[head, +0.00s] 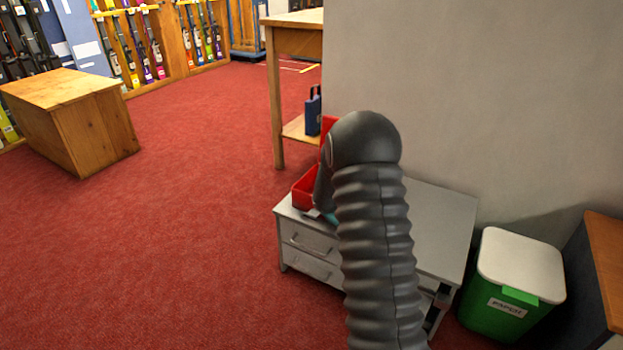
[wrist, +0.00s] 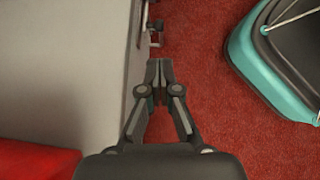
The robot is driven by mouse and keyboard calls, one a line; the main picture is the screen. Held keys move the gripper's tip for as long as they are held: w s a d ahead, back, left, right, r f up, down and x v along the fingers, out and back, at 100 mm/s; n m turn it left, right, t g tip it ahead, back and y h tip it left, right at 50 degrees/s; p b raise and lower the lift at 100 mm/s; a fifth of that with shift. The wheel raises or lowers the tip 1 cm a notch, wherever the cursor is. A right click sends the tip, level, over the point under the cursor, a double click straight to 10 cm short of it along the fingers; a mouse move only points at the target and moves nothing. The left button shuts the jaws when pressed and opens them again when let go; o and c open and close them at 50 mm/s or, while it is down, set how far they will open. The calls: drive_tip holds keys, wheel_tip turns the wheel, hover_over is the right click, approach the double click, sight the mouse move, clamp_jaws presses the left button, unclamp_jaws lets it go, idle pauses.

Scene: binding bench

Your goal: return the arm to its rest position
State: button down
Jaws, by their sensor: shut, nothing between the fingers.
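My gripper (wrist: 158,82) shows in the wrist view with its two fingers together and nothing between them. It points down at the edge of the grey drawer cabinet (wrist: 75,75), with red carpet below and to the right. In the head view my dark ribbed arm rises from the bottom and bends over the grey cabinet (head: 440,225); it hides the gripper there.
A red bin (head: 304,190) sits on the cabinet. A green paper bin (head: 508,290) with a white lid stands right of it. A wooden table (head: 272,90) is behind, and a wooden box (head: 75,115) stands left. Open red carpet (head: 180,220) lies left of the cabinet.

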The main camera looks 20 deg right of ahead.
drive_tip(key=s+a+m+y, duration=0.3)
drive_tip(key=s+a+m, duration=0.1)
drive_tip(key=a+m, duration=0.15)
drive_tip(key=s+a+r+m+t+y+p, duration=0.1)
drive_tip(key=s+a+r+t, duration=0.3)
drive_tip(key=r, duration=0.6)
drive_tip(key=s+a+r+m+t+y+p, duration=0.1)
drive_tip(key=s+a+r+t, duration=0.3)
drive_tip(key=r, duration=0.6)
drive_tip(key=s+a+r+m+t+y+p, duration=0.1)
drive_tip(key=s+a+r+t+p, duration=0.1)
drive_tip(key=s+a+r, duration=0.5)
wheel_tip(320, 180, up, 3)
drive_tip(key=a+t, duration=0.1)
drive_tip(key=a, duration=0.1)
drive_tip(key=shift+s+a+m+t, duration=0.3)
drive_tip(key=shift+a+m+t, duration=0.05)
drive_tip(key=shift+t, duration=0.05)
drive_tip(key=shift+a+r, duration=0.1)
